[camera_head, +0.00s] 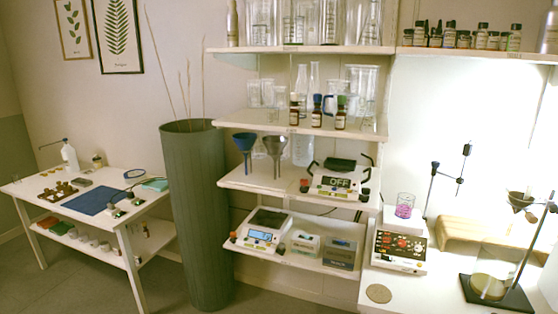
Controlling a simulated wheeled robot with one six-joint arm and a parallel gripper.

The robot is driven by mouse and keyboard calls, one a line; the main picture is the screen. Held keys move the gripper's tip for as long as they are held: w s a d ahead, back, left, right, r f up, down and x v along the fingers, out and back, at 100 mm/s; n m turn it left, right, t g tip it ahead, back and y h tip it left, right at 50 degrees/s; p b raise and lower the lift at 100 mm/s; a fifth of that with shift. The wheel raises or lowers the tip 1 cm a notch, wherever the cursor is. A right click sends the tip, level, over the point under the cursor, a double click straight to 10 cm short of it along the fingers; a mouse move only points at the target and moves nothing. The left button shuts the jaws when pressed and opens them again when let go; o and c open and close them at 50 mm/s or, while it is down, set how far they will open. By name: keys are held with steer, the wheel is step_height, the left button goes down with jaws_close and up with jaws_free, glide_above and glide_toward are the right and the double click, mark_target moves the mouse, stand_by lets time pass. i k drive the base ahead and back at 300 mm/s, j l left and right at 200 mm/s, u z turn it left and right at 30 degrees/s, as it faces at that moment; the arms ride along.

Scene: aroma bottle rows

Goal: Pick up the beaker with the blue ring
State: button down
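Several clear glass vessels (362,82) stand on the shelves, overlapping, with no clear blue ring. My gripper is not in view.
A tall green ribbed bin (197,215) with dry stems stands between the left table and the shelves. A blue mat (92,200) lies on that table. A stand with a dark base (512,298) is at lower right. Floor (85,285) before the left table is clear.

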mark_target(406, 202)
steer(key=i+l+z, duration=0.2)
steer(key=i+l, duration=0.2)
steer(key=i+l+z, duration=0.45)
steer(key=i+l, duration=0.15)
steer(key=i, duration=0.35)
